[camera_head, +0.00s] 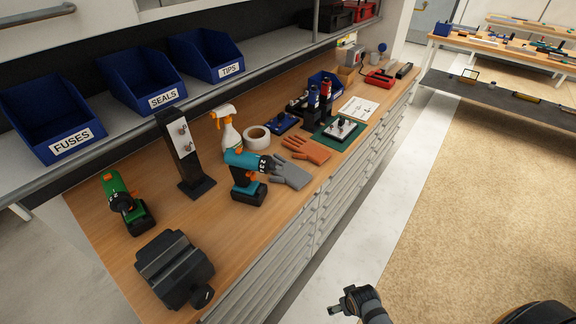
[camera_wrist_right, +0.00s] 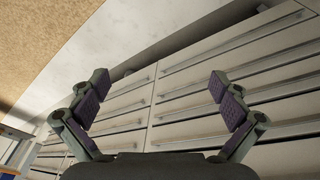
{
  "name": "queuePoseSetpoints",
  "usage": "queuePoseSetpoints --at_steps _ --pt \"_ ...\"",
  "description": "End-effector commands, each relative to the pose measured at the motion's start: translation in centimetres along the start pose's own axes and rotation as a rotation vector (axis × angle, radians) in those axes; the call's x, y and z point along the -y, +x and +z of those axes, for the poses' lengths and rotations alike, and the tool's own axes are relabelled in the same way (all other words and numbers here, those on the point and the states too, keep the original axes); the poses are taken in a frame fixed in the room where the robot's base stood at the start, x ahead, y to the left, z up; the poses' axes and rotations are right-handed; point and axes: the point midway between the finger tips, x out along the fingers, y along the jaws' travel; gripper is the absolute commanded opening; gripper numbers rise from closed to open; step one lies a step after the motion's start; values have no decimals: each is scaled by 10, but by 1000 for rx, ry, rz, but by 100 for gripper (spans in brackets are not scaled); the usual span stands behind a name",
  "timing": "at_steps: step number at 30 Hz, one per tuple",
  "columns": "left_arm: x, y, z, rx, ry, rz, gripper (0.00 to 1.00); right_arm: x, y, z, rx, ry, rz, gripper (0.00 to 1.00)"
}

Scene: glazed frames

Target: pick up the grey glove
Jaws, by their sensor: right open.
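The grey glove (camera_head: 291,172) lies flat near the front edge of the wooden workbench in the head view. It lies just right of a teal cordless drill (camera_head: 244,172) and in front of an orange glove (camera_head: 306,149). My right gripper (camera_head: 343,303) is off the bench, over the floor in front of the drawers and well below the glove in the picture. In the right wrist view the right gripper (camera_wrist_right: 157,88) is open and empty, facing the drawer fronts; the glove is not in that view. My left gripper is not in view.
On the bench are a spray bottle (camera_head: 226,133), a tape roll (camera_head: 257,137), a black stand (camera_head: 184,155), a green drill (camera_head: 123,203) and a dark vise (camera_head: 173,268). Blue bins (camera_head: 146,86) sit on a shelf above. Bare wood lies left of the teal drill.

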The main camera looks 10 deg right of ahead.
Motion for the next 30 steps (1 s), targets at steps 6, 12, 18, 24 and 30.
queuePoseSetpoints --at_steps 6,12,18,24,30 --pt "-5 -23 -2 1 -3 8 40 -2 -99 -46 -40 -8 1 100" --pt "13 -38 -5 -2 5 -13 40 -3 -180 -75 -69 -25 -3 100" --pt "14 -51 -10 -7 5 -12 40 -2 -238 -126 -99 -99 -33 100" --pt "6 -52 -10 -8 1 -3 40 0 -234 -180 -109 -183 -72 100" --pt "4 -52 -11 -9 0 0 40 -1 -230 -249 -126 -278 -121 100"
